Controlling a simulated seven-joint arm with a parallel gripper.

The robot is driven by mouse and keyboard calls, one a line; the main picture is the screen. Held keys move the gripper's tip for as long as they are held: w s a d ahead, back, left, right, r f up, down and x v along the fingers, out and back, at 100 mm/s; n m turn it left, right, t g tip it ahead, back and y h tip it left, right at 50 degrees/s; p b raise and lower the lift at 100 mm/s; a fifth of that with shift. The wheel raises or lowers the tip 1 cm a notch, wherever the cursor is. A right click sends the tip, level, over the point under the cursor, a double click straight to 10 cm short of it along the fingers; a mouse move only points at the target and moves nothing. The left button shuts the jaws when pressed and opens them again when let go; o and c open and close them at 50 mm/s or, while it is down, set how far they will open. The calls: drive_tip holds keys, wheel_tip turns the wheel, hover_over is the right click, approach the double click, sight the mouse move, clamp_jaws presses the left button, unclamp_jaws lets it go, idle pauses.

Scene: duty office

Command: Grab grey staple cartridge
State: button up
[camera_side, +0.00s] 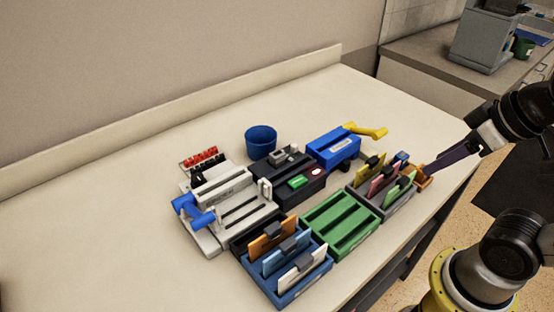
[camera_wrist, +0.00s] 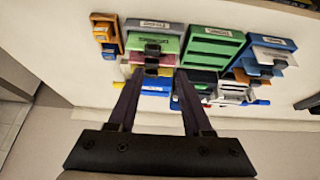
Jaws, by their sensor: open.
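My gripper (camera_wrist: 155,76) is open in the wrist view, its two long dark fingers apart with nothing held between them. In the side view my gripper (camera_side: 427,169) reaches in from the right, its fingertips close to a small orange holder (camera_side: 424,181) at the right end of the row. The orange holder (camera_wrist: 119,18) is left of the fingers in the wrist view, with small blocks in it. I cannot single out the grey staple cartridge for sure. A small grey piece (camera_side: 283,155) lies on a black device (camera_side: 312,184).
A grey tray of coloured cards (camera_side: 402,205), an empty-looking green tray (camera_side: 338,228) and a blue card tray (camera_side: 292,295) line the table's front edge. A blue device with a yellow handle (camera_side: 333,148), a white device (camera_side: 241,190) and a blue cup (camera_side: 260,142) stand behind. The left tabletop is clear.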

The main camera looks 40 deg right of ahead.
drive_tip(key=shift+c, duration=0.2)
drive_tip(key=shift+c, duration=0.6)
